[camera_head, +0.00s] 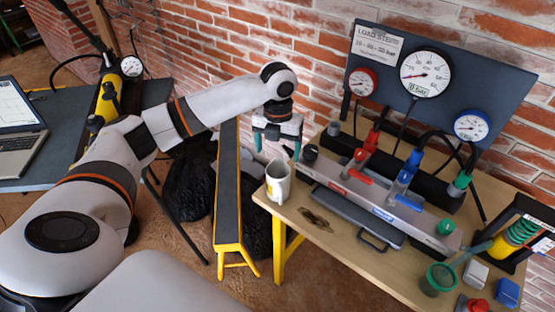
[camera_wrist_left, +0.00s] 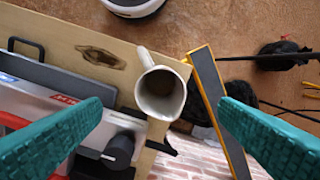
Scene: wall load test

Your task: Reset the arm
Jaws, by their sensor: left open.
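My left arm (camera_head: 205,108) comes in from the left, reaching out toward the brick wall with its wrist bent down. My left gripper (camera_head: 277,148) has teal fingers, points down and is open with nothing between them. It hangs above and behind a white mug (camera_head: 278,186) at the bench's left corner. In the left wrist view the fingers (camera_wrist_left: 162,112) are spread wide, and the mug (camera_wrist_left: 160,92) shows in the gap beyond them, apart from both. My right gripper is not in view.
The wooden bench (camera_head: 340,238) carries a manifold with red and blue levers (camera_head: 380,190), a gauge panel (camera_head: 440,85) and a green cup (camera_head: 438,279). A narrow yellow-edged plank stand (camera_head: 228,190) is left of it. A laptop (camera_head: 18,115) sits on a table at left.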

